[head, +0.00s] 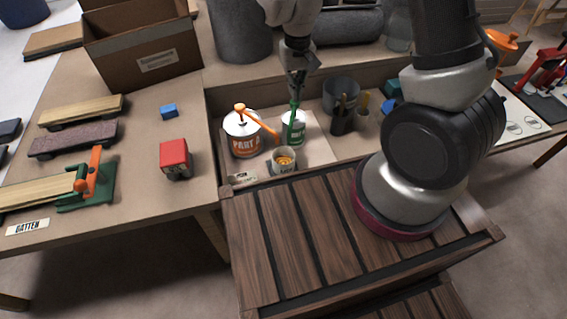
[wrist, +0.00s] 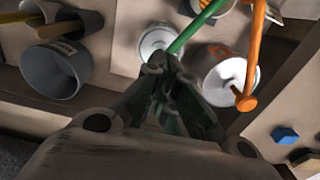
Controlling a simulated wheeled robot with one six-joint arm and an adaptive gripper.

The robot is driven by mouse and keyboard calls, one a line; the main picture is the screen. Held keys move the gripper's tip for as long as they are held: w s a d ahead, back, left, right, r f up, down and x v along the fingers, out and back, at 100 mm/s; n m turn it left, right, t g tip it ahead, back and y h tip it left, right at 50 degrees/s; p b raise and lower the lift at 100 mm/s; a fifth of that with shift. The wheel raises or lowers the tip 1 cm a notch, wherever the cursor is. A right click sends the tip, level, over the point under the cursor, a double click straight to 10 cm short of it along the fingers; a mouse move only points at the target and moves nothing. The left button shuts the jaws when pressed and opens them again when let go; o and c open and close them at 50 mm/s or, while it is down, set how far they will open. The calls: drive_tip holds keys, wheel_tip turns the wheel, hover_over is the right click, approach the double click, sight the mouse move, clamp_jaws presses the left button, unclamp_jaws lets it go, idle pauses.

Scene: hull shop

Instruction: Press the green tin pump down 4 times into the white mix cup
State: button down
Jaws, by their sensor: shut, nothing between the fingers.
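The green tin (head: 298,138) is white with a green band and stands on a pale board. Its green pump (head: 293,112) rises from the lid; in the wrist view the green spout (wrist: 196,29) slants toward the top. The white mix cup (head: 284,165) stands in front of the tin, with something orange-yellow inside. My gripper (head: 296,80) is shut and empty, pointing down right over the green pump's head. In the wrist view its fingertips (wrist: 166,66) cover the pump head, so I cannot tell whether they touch it.
A tin with an orange pump (head: 242,136) stands close at the left, its orange spout reaching toward the cup. A grey pot (head: 341,92) and a dark holder with sticks (head: 341,122) stand right.

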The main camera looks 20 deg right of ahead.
drive_tip(key=shift+f, duration=0.1)
idle(0.3)
drive_tip(key=shift+f, duration=1.6)
drive_tip(key=shift+r, duration=1.7)
wheel_tip(320, 180, up, 6)
